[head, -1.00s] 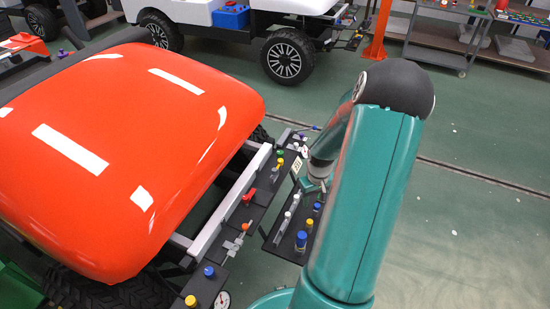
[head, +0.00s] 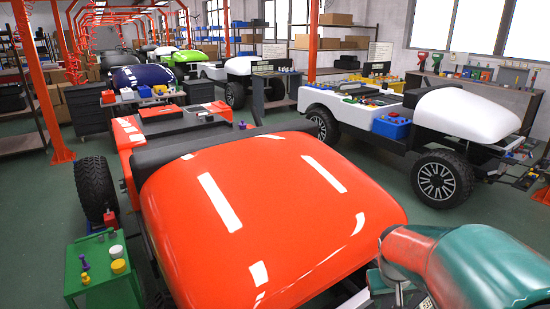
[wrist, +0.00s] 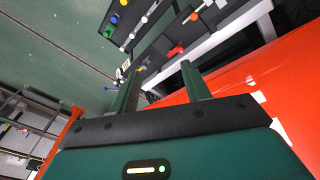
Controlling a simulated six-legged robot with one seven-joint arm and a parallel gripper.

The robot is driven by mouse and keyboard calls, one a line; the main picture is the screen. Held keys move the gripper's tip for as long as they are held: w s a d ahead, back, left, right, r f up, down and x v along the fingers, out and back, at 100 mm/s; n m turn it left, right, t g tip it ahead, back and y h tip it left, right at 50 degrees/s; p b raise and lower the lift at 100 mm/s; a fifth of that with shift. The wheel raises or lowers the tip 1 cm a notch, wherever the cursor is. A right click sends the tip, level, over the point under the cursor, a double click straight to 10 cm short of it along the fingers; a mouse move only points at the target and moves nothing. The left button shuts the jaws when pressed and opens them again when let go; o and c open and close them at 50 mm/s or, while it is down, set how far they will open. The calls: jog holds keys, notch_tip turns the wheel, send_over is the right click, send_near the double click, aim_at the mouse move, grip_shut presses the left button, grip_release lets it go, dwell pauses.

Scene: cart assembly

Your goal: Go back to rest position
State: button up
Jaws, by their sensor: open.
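My gripper (wrist: 160,76) shows at the bottom of the wrist view with its two green fingers apart and nothing between them. Beyond the fingers is a black panel (wrist: 165,62) with small coloured knobs and fittings, beside a pale bar (wrist: 225,45). The cart's orange hood (wrist: 270,80) fills the right of the wrist view. In the head view the orange hood (head: 270,210) fills the middle, and my teal arm is at the lower right, in front of its corner. The fingertips cannot be made out clearly there.
A white cart (head: 345,115) with a blue box (head: 392,127) stands behind at right. A small green table (head: 100,285) with coloured parts stands at lower left. Shelves (head: 340,45) line the back. Green floor (head: 400,205) is open between the carts.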

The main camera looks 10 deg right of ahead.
jog(key=s+a+r+n+t+y, duration=0.1)
jog(key=s+a+r, duration=0.3)
jog(key=a, duration=0.5)
jog(key=s+a+r+n+t+y, duration=0.1)
jog(key=s+a+r+t, duration=0.2)
jog(key=a+r, duration=0.4)
jog(key=s+a, duration=0.1)
jog(key=a, duration=0.1)
jog(key=shift+s+a+r+y, duration=0.3)
jog(key=shift+a+r, duration=0.05)
jog(key=shift+a, duration=0.05)
